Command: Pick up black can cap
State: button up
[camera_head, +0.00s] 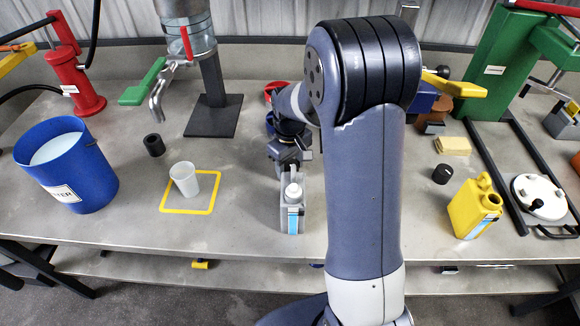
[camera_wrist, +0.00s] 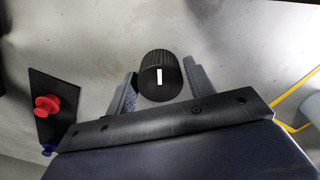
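A black ribbed cap (camera_wrist: 158,77) with a short white mark lies between the two grey fingers of my gripper (camera_wrist: 162,68) in the wrist view. The fingers are apart, with a clear gap at the right side of the cap, so my gripper is open around it. In the head view, a black cap (camera_head: 442,174) stands on the table beside an open-mouthed yellow can (camera_head: 475,207). My arm covers the middle of the head view and hides part of the table.
A small grey bottle (camera_head: 291,215) with a white top stands left of my arm. A cup (camera_head: 185,180) stands in a yellow outline (camera_head: 213,199).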

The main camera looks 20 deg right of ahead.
jog(key=c, duration=0.6)
jog(key=shift+r, duration=0.1)
jog(key=shift+c, duration=0.2)
